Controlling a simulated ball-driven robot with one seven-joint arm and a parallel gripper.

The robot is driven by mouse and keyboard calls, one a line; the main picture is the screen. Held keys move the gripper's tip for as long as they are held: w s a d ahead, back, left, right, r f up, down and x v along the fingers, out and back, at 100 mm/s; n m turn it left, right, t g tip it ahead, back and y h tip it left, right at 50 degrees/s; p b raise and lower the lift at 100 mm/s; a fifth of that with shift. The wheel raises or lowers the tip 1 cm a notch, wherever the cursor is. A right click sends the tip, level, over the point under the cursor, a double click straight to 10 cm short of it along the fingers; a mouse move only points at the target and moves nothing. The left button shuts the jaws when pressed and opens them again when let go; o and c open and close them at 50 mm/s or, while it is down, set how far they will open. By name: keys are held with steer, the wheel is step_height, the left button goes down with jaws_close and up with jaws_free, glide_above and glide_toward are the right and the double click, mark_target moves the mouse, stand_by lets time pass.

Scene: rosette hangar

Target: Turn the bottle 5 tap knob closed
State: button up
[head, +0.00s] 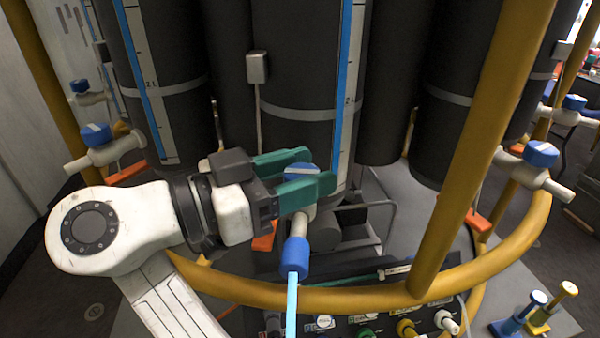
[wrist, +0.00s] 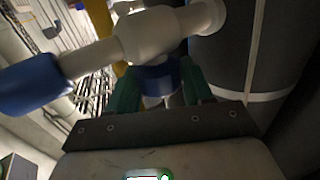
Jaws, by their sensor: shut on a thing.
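A pale tap (head: 300,224) with a blue knob (head: 300,171) sits in front of a dark bottle (head: 300,60). My gripper (head: 317,170) reaches it from the left, its green fingers shut around the knob. In the wrist view the knob (wrist: 160,76) sits between both fingers, below the pale tap body (wrist: 150,36). The tap ends in a blue outlet sleeve (head: 295,256), and a light-blue strip, stream or tube (head: 291,305), runs straight down from it. The fingers hide part of the knob. I cannot read a bottle number.
A yellow rail (head: 330,299) curves in front of the bottles, and a yellow post (head: 480,150) rises to the right. Other blue-knobbed taps stand at left (head: 105,145) and right (head: 535,165). A panel with coloured fittings (head: 375,327) lies below.

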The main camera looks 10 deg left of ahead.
steer(key=o, duration=1)
steer(key=shift+c, duration=0.2)
steer(key=v, duration=1)
steer(key=shift+s+a, duration=0.2)
steer(key=shift+a, duration=0.1)
